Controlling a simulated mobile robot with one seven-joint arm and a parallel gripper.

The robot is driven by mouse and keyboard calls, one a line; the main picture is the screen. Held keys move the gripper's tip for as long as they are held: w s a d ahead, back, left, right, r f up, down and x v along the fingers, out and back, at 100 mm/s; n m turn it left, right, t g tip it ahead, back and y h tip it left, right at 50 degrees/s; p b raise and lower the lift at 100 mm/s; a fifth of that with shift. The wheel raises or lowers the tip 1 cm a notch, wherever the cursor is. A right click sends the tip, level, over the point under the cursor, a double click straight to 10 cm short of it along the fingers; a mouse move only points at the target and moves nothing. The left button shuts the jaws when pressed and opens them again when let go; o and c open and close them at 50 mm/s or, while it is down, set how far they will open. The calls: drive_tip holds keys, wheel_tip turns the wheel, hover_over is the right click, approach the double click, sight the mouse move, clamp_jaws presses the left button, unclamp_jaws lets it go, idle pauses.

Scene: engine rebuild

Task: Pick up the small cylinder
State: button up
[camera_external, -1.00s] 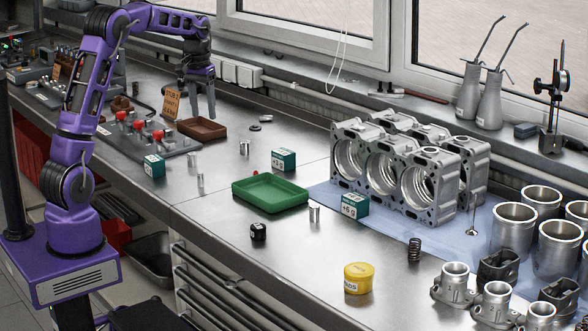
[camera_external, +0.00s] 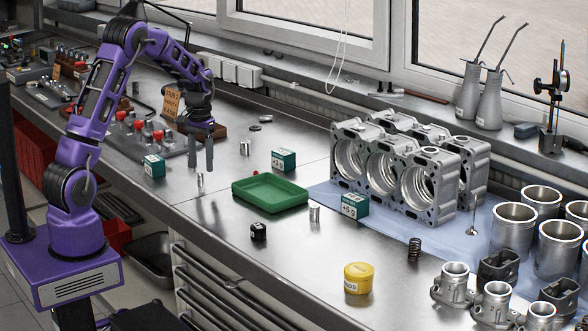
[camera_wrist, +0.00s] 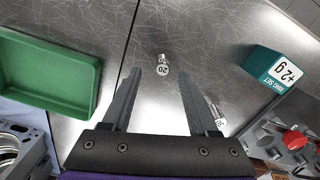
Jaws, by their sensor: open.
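A small silver cylinder (camera_external: 200,181) stands on the metal bench, left of the green tray, just below my fingertips in the external view. The wrist view shows a small cylinder (camera_wrist: 163,66) with a round label reading 20, close to the line between the fingertips. My gripper (camera_external: 200,169) points down above the bench, open and empty; its fingers also show in the wrist view (camera_wrist: 158,80). A second small cylinder (camera_wrist: 217,115) sits right of the right finger in the wrist view. Other small cylinders stand behind (camera_external: 245,148) and right of the tray (camera_external: 315,213).
The green tray (camera_external: 238,198) is near, right of my gripper in the external view. A teal box (camera_external: 153,166) marked +2g (camera_wrist: 274,67) and a fixture with red knobs (camera_external: 158,140) stand to the left. Another teal box (camera_external: 284,159) is behind the tray.

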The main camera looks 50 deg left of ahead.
sight(200, 172)
wheel_tip(200, 172, down, 4)
drive_tip(key=shift+s+a+f, duration=0.15)
clamp_jaws()
idle(0.3)
